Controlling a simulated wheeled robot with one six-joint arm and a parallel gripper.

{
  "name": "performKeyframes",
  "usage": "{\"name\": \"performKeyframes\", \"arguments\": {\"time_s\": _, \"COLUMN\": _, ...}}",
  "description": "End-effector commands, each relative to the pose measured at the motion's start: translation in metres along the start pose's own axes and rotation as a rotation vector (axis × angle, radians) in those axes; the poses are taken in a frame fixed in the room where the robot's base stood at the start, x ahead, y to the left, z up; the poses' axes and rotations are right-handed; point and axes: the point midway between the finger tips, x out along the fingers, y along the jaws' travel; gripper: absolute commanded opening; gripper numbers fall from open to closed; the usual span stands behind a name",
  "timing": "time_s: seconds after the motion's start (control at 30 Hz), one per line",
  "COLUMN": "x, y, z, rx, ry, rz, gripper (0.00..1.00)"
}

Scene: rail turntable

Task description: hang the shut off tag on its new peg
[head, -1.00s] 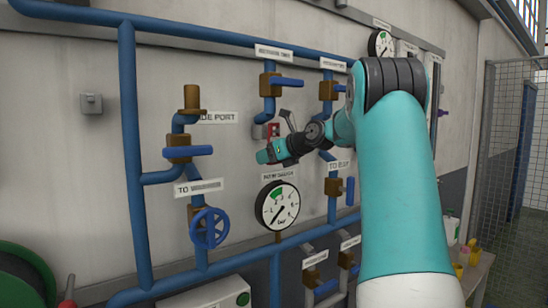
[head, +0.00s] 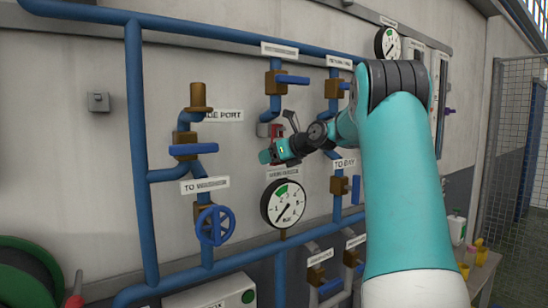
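My gripper (head: 267,154) is in front of the pipe panel, above the large round gauge (head: 286,204). It points to the left, and its fingers are too small and turned too far side-on to tell whether they are open or shut. A small red piece (head: 277,130) shows just above and behind the gripper, by the lower end of a blue pipe. It may be the shut off tag, but I cannot tell, nor whether it touches the gripper. I cannot make out any peg.
Valves with blue handles (head: 193,150) and a blue handwheel (head: 214,225) stick out from the pipes left of the gripper. A second gauge (head: 388,43) is at the upper right. Bottles stand on a low table (head: 481,270) at the lower right. A hose reel (head: 25,272) is at the lower left.

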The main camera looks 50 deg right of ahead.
Motion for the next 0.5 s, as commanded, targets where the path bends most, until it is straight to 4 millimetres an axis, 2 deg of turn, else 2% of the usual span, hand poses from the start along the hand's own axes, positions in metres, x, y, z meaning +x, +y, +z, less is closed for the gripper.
{"name": "performKeyframes", "arguments": {"time_s": 0.03, "x": 0.0, "y": 0.0, "z": 0.0, "rx": 0.0, "ry": 0.0, "rz": 0.0, "gripper": 0.75}}
{"name": "performKeyframes", "arguments": {"time_s": 0.07, "x": 0.0, "y": 0.0, "z": 0.0, "rx": 0.0, "ry": 0.0, "rz": 0.0, "gripper": 0.82}}
{"name": "performKeyframes", "arguments": {"time_s": 0.1, "x": 0.0, "y": 0.0, "z": 0.0, "rx": 0.0, "ry": 0.0, "rz": 0.0, "gripper": 0.84}}
{"name": "performKeyframes", "arguments": {"time_s": 0.37, "x": -0.001, "y": 0.0, "z": 0.0, "rx": 0.0, "ry": 0.0, "rz": 0.0, "gripper": 0.84}}
{"name": "performKeyframes", "arguments": {"time_s": 0.5, "x": -0.013, "y": -0.001, "z": -0.002, "rx": 0.0, "ry": -0.002, "rz": -0.003, "gripper": 0.84}}
